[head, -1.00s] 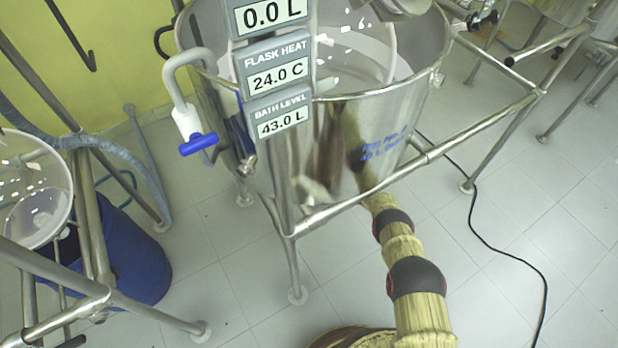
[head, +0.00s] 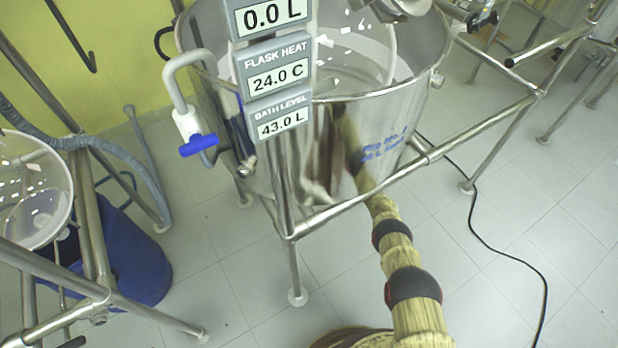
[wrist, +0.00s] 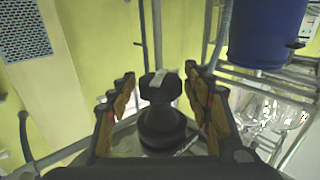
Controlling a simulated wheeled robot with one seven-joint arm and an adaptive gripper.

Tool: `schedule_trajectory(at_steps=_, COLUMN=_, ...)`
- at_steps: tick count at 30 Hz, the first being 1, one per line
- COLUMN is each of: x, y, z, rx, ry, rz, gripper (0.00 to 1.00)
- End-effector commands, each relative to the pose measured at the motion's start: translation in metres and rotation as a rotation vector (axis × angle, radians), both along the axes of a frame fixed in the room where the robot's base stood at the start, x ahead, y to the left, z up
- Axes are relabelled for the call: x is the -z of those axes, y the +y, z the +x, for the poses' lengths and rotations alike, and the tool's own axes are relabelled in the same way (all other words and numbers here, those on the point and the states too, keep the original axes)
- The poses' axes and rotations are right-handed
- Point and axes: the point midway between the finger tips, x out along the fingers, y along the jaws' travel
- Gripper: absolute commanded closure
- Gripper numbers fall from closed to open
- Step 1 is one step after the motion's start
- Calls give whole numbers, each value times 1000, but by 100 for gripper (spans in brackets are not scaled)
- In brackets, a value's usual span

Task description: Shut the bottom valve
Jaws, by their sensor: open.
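In the wrist view, a dark, knob-like part (wrist: 160,125) with a round body and a pale strip on its top stands between the fingers. It may be the bottom valve, but its dark shape does not show whether it is open or shut. My gripper (wrist: 158,82) is open, with one orange-padded finger on each side of this part. A gap shows on both sides near the fingertips; contact lower down cannot be told. In the head view my gripper and the bottom valve are hidden by the steel bath vessel (head: 225,110).
A white tap with a blue handle (head: 198,145) hangs at the vessel's left. Display panels (head: 275,80) stand in front. Steel frame rails (head: 370,190) cross below the rim. A blue drum (head: 135,255) stands left; it also shows in the wrist view (wrist: 265,35). A black cable (head: 500,250) lies right.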

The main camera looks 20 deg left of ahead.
Motion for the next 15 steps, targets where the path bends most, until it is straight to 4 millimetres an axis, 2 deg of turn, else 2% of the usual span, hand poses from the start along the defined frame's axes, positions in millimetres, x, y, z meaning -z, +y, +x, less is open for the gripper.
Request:
schedule_trajectory(at_steps=5, x=-1, y=0, z=-1, rx=11, ry=2, rz=1, gripper=50)
schedule_trajectory(at_steps=15, x=-5, y=1, z=-2, rx=150, ry=4, rz=1, gripper=50)
